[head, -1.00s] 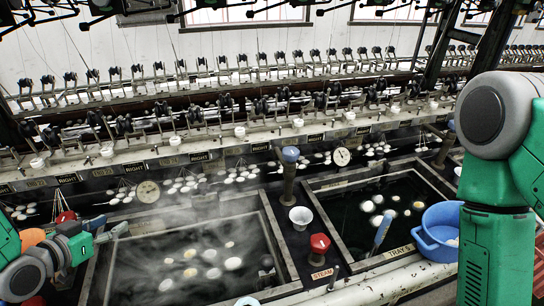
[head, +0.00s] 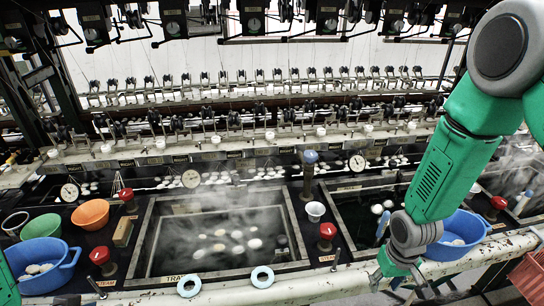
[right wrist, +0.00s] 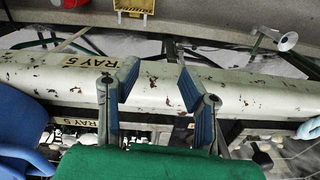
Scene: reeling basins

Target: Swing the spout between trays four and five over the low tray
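The spout post with a blue cap (head: 309,165) stands upright between two trays. I cannot make out which way its spout points. The steaming left tray (head: 215,277), its front label partly readable as TRAY, holds several pale cocoons. The right tray (head: 345,187), dark inside, is partly hidden by my right arm. My right gripper (head: 402,288) hangs at the front rail, right of the post and apart from it. In the right wrist view its blue-padded fingers (right wrist: 158,82) are apart with nothing between them, above the rail marked TRAY 5. My left gripper is out of view.
A white cup (head: 315,211) and red steam knob (head: 327,233) stand by the post. A blue basin (head: 462,226) sits right of my right gripper. Blue, green and orange bowls (head: 91,214) crowd the left. Two pale blue rings (head: 262,277) lie at the front.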

